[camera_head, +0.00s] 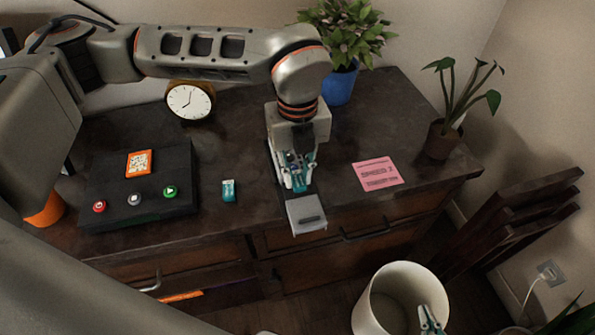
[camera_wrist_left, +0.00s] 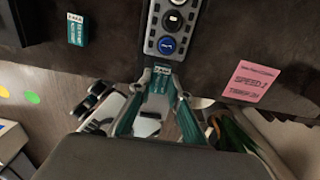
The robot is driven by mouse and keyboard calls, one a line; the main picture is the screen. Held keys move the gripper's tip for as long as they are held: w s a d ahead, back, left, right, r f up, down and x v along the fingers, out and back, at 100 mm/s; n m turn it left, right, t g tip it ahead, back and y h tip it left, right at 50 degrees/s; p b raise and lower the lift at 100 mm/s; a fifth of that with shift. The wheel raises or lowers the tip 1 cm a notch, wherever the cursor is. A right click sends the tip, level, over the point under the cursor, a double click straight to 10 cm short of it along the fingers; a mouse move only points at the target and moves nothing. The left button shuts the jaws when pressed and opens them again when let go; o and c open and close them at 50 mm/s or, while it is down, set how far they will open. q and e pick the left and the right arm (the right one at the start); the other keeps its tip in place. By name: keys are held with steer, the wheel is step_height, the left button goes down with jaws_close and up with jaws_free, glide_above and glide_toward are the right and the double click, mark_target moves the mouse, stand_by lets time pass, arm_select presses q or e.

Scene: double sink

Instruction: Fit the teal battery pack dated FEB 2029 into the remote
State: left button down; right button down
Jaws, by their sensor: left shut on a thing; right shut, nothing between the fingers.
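A light grey piece (camera_head: 306,214) extends forward from below the gripper. Another teal battery pack (camera_head: 229,190) lies on the counter to the left; it also shows in the left wrist view (camera_wrist_left: 75,30). My right gripper (camera_head: 430,320) is shut and empty near the bin.
A black box (camera_head: 140,190) with red, white and green buttons and an orange card stands left. A clock (camera_head: 190,102), a blue-potted plant (camera_head: 340,85) and a brown-potted plant (camera_head: 441,140) stand behind. A pink note (camera_head: 378,174) lies right. A cream bin (camera_head: 375,310) is below.

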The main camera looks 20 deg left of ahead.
mark_target(297, 179)
arm_select(q)
steer(key=shift+f, duration=0.55)
steer(key=shift+f, duration=0.5)
steer(key=shift+f+b, duration=0.25)
steer(key=shift+b, duration=0.05)
steer(key=c, duration=1.8)
jaws_free()
steer(key=shift+r, duration=0.3)
step_height(297, 179, up, 11)
steer(key=shift+r, duration=0.2)
